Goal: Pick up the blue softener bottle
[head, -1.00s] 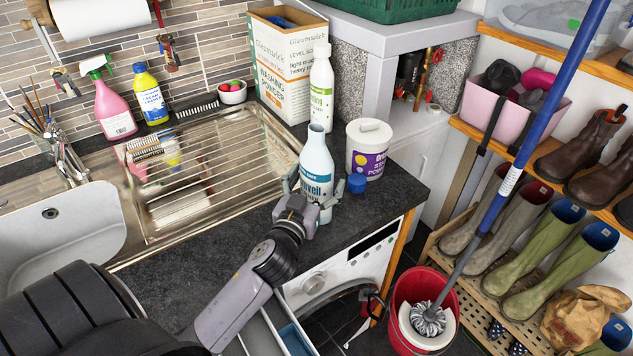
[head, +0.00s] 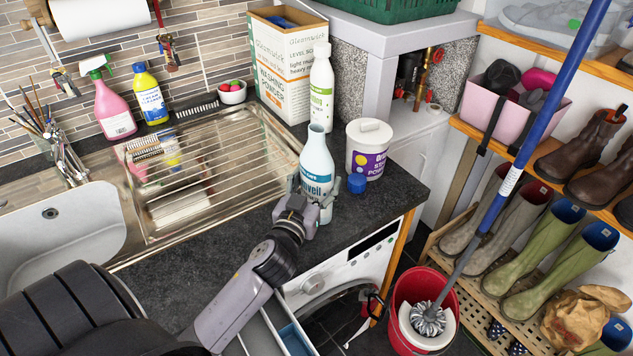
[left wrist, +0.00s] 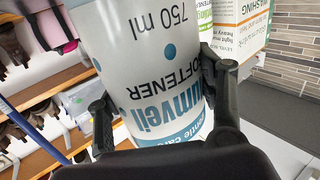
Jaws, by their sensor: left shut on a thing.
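The softener bottle (head: 317,158), white and pale blue with a blue-lettered label, stands upright near the front edge of the dark worktop. Its neck is open at the top, and a blue cap (head: 357,183) lies on the worktop to its right. My left gripper (head: 311,188) is shut on the bottle's body, one finger on each side. In the left wrist view the bottle (left wrist: 150,70) fills the middle between the fingers, its label reading "softener" and "750 ml" upside down. The gripper partly hides the bottle's lower part and base. My right gripper is not in view.
A white tub (head: 366,150) stands close behind the bottle to the right. A white-and-green bottle (head: 321,85) and a washing powder box (head: 281,70) stand behind. The steel sink drainer (head: 225,165) lies left. A mop (head: 490,215) leans in a red bucket (head: 400,290) below right.

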